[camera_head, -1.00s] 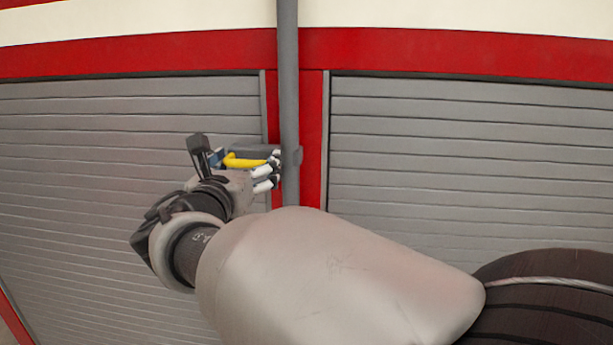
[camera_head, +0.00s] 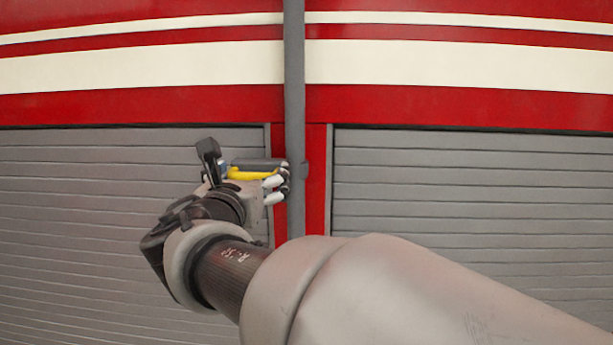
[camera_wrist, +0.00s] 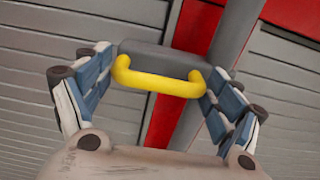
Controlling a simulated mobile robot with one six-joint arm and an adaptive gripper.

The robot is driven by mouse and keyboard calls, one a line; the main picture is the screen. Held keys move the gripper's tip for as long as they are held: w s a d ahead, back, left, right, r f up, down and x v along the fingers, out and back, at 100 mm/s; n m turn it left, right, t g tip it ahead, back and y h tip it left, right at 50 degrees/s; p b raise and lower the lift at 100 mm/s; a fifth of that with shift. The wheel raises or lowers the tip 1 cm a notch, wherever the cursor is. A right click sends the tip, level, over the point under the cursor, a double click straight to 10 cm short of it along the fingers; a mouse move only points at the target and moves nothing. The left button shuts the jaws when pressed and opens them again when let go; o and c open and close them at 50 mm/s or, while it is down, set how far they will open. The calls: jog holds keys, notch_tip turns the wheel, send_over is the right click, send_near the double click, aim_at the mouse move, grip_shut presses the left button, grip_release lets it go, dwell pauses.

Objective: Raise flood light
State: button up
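The yellow handle (camera_head: 252,174) is on a dark grey block (camera_head: 258,163) beside the grey vertical pole (camera_head: 295,90). In the wrist view the handle (camera_wrist: 160,83) lies crosswise between the fingers of my gripper (camera_wrist: 158,75). The blue finger pads sit close against its two ends, and the gripper appears shut on it lengthwise. In the head view my gripper (camera_head: 248,177) is at the handle, with white fingertips by the pole end and a dark finger on the left. The exact contact is partly hidden. The flood light itself is not in view.
Grey roller shutters (camera_head: 450,210) stand on both sides of the pole, under red and cream bands (camera_head: 450,65). The pole runs close by the right fingertips. No loose objects are in view.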

jog(key=shift+o, duration=1.2)
jog(key=shift+s, duration=0.1)
jog(key=s, duration=1.2)
jog(key=shift+a, duration=0.2)
jog(key=shift+w, duration=0.1)
